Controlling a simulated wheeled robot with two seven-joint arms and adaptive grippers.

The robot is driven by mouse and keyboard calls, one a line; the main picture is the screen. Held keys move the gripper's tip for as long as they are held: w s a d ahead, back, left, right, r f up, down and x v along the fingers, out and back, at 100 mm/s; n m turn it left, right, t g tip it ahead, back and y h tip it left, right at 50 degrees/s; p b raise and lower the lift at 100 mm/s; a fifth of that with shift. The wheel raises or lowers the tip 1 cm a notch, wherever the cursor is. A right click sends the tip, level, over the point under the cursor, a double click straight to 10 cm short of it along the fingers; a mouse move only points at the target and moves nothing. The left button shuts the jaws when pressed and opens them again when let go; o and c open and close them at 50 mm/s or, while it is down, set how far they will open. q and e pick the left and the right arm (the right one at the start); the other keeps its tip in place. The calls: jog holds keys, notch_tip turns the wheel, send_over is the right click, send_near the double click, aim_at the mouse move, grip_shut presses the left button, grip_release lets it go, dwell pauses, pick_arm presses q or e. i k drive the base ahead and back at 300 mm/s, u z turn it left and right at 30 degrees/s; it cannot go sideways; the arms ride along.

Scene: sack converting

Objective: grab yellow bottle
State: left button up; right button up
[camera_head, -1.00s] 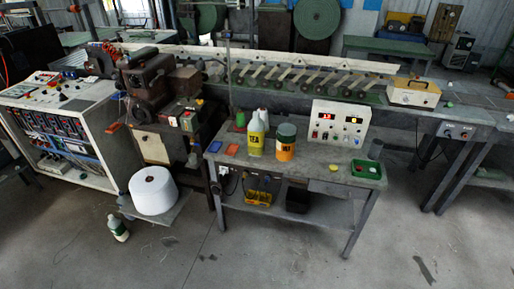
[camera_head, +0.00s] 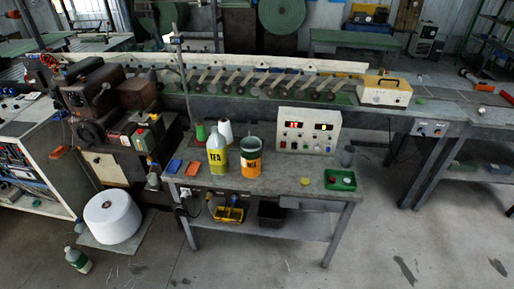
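The yellow bottle (camera_head: 217,156) stands upright on the grey work table (camera_head: 280,178). It has a pale top and dark lettering on its front. An orange and green jar (camera_head: 251,158) stands close on its right. A white bottle (camera_head: 225,131) and a green cone-shaped thing (camera_head: 200,133) stand just behind it. Neither of my grippers shows in the head view, so I cannot see their state.
A control box (camera_head: 309,131) stands at the table's back right. A green tray (camera_head: 341,180) lies near the right edge. Blue and orange pads lie left of the bottle. A white spool (camera_head: 112,217) and another bottle (camera_head: 77,259) are low at the left. The front floor is clear.

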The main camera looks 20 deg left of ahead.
aim_at(216, 142)
jog(key=i, duration=1.35)
jog(key=u, duration=0.7)
